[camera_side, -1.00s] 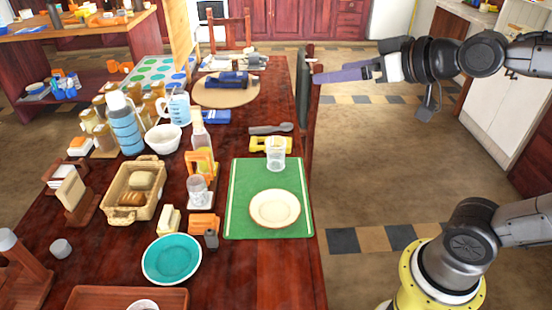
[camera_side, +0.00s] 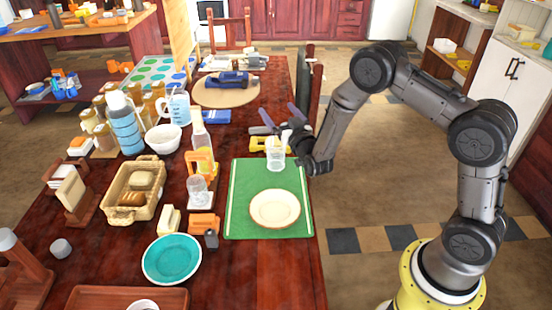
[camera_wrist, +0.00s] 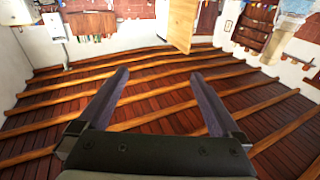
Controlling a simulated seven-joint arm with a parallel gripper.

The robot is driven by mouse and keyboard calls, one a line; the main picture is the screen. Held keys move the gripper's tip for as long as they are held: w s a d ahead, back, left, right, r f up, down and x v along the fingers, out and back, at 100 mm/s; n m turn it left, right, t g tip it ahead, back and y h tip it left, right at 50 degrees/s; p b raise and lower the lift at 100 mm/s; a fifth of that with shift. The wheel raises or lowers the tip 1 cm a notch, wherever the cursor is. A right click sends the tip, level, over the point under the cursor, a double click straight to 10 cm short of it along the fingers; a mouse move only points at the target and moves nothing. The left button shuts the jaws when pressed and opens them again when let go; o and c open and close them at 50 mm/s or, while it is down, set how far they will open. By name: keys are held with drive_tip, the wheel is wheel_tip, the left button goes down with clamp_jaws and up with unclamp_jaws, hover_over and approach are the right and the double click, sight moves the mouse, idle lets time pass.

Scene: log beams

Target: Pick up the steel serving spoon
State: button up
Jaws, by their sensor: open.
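The steel serving spoon (camera_side: 260,130) lies on the dark red table, beyond the green placemat, in the side view. Its handle shows at the left, and its other end is largely hidden by my gripper. My gripper (camera_side: 277,109) is over the table's right edge in the side view, close to the spoon in the picture, with its fingers pointing up and away from the tabletop. Its two purple-grey fingers are spread apart and empty, as the wrist view also shows (camera_wrist: 159,73). The wrist view faces the beamed ceiling, and the spoon is not in it.
A clear glass (camera_side: 275,158) and a yellow object (camera_side: 262,144) stand near my gripper. A cream plate (camera_side: 274,209) sits on the green placemat (camera_side: 240,225). A bottle (camera_side: 201,135) stands left of them. A chair back (camera_side: 303,90) is at the table's right edge.

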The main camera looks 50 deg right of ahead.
drive_tip(key=g, duration=0.1)
approach(272, 139)
drive_tip(key=x, duration=0.3)
drive_tip(key=shift+w+d, duration=0.25)
drive_tip(key=shift+d, duration=0.05)
drive_tip(key=shift+x, duration=3.35)
drive_tip(key=shift+a, duration=0.1)
clamp_jaws()
